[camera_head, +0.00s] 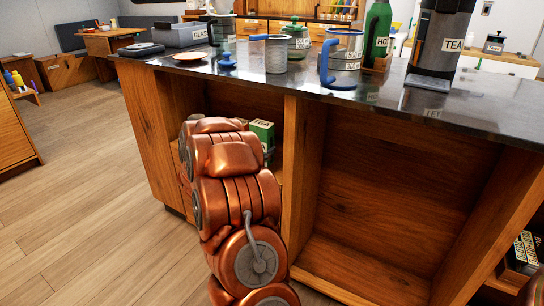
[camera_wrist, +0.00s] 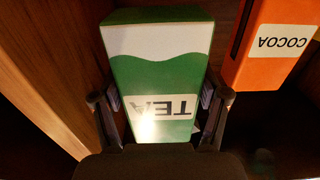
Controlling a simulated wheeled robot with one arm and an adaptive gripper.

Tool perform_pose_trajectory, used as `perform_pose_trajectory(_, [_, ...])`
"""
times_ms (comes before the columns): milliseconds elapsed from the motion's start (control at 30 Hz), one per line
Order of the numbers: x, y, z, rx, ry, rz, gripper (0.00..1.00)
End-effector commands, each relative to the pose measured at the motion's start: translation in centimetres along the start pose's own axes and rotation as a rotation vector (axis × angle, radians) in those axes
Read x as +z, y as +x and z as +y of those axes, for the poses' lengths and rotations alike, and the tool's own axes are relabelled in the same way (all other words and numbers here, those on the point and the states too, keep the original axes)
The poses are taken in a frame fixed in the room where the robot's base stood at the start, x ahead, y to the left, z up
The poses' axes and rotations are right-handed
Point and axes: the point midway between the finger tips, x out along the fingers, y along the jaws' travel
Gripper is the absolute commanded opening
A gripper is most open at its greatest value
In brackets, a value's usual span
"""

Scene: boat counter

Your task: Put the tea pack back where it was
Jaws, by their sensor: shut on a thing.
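The tea pack (camera_wrist: 158,75) is a green and white box with a TEA label that reads upside down in the wrist view. My gripper (camera_wrist: 162,108) is shut on it, with one finger at each side. In the head view the tea pack (camera_head: 262,130) shows inside the left cubby under the counter, partly behind my arm. I cannot tell whether its base touches the cubby floor. My gripper is mostly hidden behind my arm there.
An orange cocoa pack (camera_wrist: 264,68) stands right of the tea pack in the wrist view. A wooden cubby wall (camera_wrist: 45,75) is close on the left. The counter top (camera_head: 310,85) above holds cups and flasks. The right cubby (camera_head: 385,190) looks empty.

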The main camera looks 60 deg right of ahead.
Motion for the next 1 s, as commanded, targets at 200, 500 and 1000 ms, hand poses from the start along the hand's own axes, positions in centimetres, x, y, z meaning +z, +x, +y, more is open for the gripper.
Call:
perform_pose_trajectory(200, [0.5, 3.3, 0.8, 0.002, 0.0, 0.001, 0.35])
perform_pose_trajectory(500, [0.6, 4.9, 1.2, 0.001, 0.0, -0.001, 0.35])
perform_pose_trajectory(1000, [3.9, 5.1, 1.1, -0.001, 0.002, 0.0, 0.35])
